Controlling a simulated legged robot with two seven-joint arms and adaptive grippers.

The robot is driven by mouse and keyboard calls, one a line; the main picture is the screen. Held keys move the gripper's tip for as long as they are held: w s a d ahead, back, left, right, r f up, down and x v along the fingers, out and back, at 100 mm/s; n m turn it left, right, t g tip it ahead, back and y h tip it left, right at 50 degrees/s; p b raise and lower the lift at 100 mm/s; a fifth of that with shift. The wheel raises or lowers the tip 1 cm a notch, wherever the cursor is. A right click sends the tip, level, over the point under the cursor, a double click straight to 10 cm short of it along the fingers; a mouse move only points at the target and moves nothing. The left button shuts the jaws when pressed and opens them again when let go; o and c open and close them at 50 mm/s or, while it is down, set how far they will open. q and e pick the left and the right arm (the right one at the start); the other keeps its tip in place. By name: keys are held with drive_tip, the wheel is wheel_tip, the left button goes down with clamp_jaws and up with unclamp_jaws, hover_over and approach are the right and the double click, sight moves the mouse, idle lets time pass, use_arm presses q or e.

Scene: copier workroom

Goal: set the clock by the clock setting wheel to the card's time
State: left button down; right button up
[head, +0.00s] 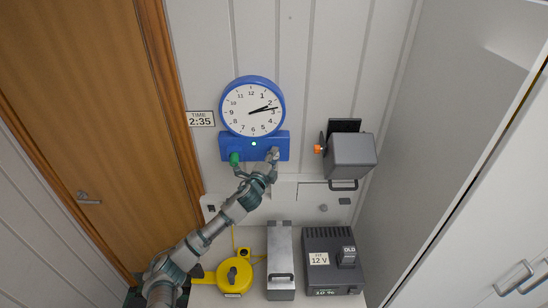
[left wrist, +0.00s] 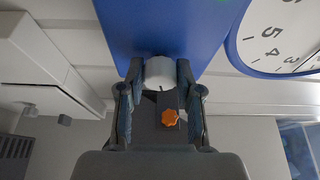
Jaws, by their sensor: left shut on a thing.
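The round white clock (head: 252,108) has a blue rim and sits above a blue base (head: 243,152) on the wall. Its short hand points just past 2 and its long hand points between 2 and 3. The card (head: 201,119) to its left reads "TIME 2:35". My left gripper (head: 272,157) is at the right end of the base. In the left wrist view its fingers (left wrist: 160,90) are shut around the sides of the grey setting wheel (left wrist: 159,73). A green knob (head: 234,158) is at the base's left. My right gripper is not in view.
A grey box (head: 351,156) with an orange knob (head: 318,149) is mounted right of the clock. A wooden door (head: 85,110) is at left.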

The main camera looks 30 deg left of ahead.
use_arm(q)
drive_tip(key=m+g, duration=0.2)
drive_tip(key=m, duration=0.2)
drive_tip(key=m+g, duration=0.1)
drive_tip(key=m, duration=0.1)
drive_tip(key=shift+m+y, duration=0.4)
drive_tip(key=m+g+y, duration=0.1)
drive_tip(key=m, duration=0.2)
drive_tip(key=m+g+y, duration=0.2)
drive_tip(key=m, duration=0.1)
drive_tip(key=m+g+y, duration=0.1)
drive_tip(key=m+y, duration=0.1)
drive_tip(key=m, duration=0.1)
drive_tip(key=shift+w+d, duration=0.15)
drive_tip(key=shift+d, duration=0.1)
drive_tip(key=shift+f+m+g+y, duration=0.1)
drive_tip(key=shift+m+g+y, duration=0.3)
drive_tip(key=shift+m+y, duration=1)
drive_tip(key=shift+m+h, duration=0.4)
drive_tip(key=shift+m, duration=0.1)
